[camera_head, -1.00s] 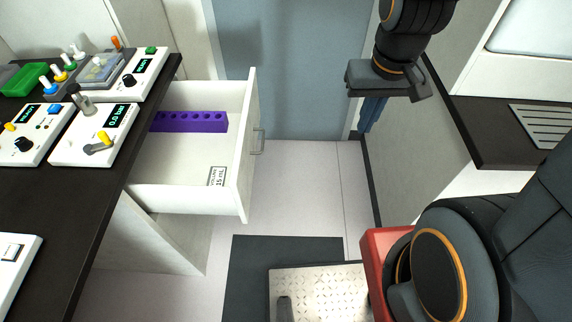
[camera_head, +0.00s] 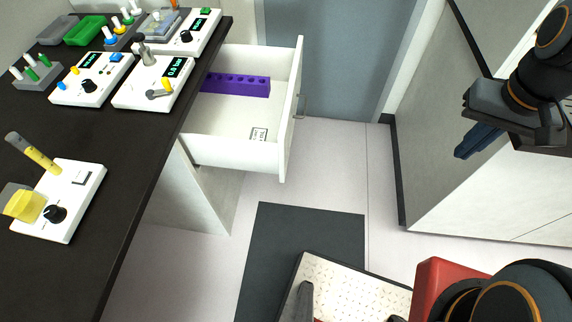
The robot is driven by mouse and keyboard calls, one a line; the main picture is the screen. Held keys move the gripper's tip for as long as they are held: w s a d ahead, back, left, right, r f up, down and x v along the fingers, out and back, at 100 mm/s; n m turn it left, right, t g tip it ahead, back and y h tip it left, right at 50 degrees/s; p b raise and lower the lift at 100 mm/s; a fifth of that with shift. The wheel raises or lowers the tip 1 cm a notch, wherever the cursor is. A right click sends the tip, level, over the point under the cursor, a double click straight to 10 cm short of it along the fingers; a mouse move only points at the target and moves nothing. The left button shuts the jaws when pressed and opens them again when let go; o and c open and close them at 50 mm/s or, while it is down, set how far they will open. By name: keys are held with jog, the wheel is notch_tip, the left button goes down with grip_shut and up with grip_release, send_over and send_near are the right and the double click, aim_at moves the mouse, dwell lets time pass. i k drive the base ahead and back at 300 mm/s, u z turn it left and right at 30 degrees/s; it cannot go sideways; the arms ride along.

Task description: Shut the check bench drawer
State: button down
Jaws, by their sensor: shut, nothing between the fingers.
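The check bench drawer (camera_head: 235,152) is white and stands pulled out from under the dark bench top (camera_head: 150,165). Its front panel (camera_head: 292,110) faces right and carries a small metal handle (camera_head: 301,103). A purple rack (camera_head: 240,86) with a row of holes and a small printed label (camera_head: 259,134) are inside it. My gripper (camera_head: 467,152) is at the right, its dark blue fingers shut and empty, pointing down and left. It is well apart from the drawer, with open floor between them.
Several white instrument boxes with knobs and displays (camera_head: 150,95) stand on the bench, with a green tray (camera_head: 85,31) behind. A dark mat (camera_head: 265,235) lies on the pale floor (camera_head: 340,165). A grey-white cabinet (camera_head: 440,110) stands at the right.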

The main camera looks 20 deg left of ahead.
aim_at(216, 130)
jog(key=k, duration=0.5)
jog(key=u, duration=1)
jog(key=i, duration=0.5)
jog(key=u, duration=0.05)
